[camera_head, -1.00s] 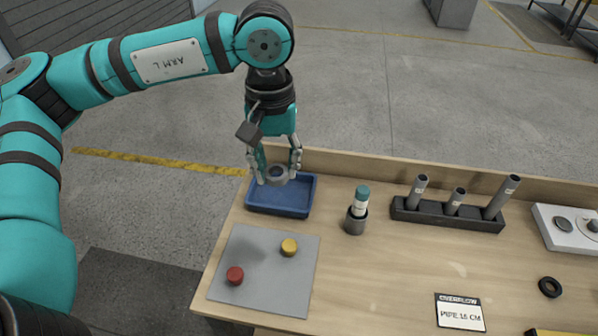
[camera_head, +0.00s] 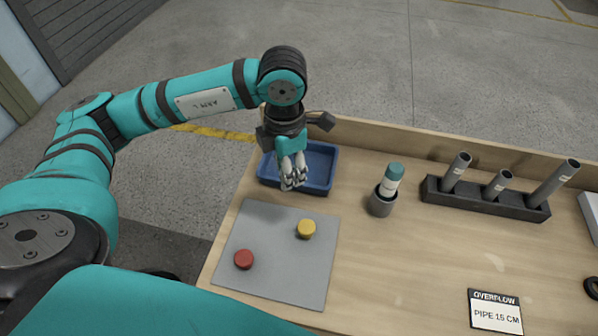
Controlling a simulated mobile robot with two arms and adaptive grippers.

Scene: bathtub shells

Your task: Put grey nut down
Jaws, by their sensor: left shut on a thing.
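My left gripper (camera_head: 292,184) points down over the near wall of the blue tray (camera_head: 328,168). Its fingers are close together, shut on the grey nut. The nut is hidden by the fingers from this angle, and I cannot tell whether it touches anything below. The part of the tray that shows looks empty. My right gripper is not in view.
A grey mat (camera_head: 280,273) in front of the tray holds a red cap (camera_head: 244,259) and a yellow cap (camera_head: 306,229). A teal-topped bottle (camera_head: 392,180) stands in a grey cup (camera_head: 381,203). A black rack (camera_head: 487,199) holds three pipes. An overflow sign (camera_head: 495,311) lies in front.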

